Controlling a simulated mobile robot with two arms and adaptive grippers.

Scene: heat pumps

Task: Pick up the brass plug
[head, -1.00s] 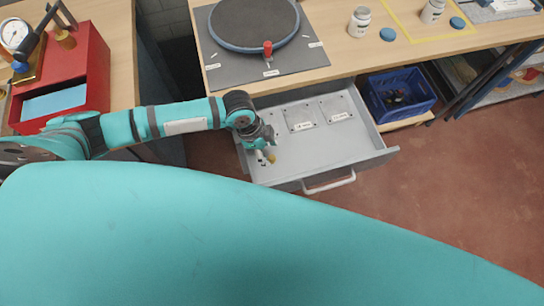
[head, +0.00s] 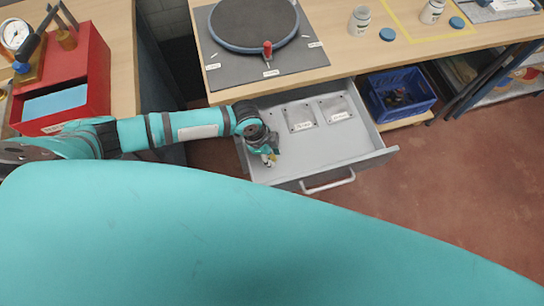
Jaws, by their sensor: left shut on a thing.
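My left gripper (head: 269,159) is low in the left part of the open grey drawer (head: 345,157), pointing down. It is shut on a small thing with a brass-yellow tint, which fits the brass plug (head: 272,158). The fingers and wrist hide most of it, and I cannot tell whether it still touches the drawer floor. My right gripper is out of the picture.
Two labelled plates (head: 299,118) lie at the back of the drawer. A blue bin (head: 399,94) stands right of it. The bench (head: 350,62) above holds a round turntable (head: 254,22) and white bottles (head: 359,20). A red box (head: 85,80) stands at left.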

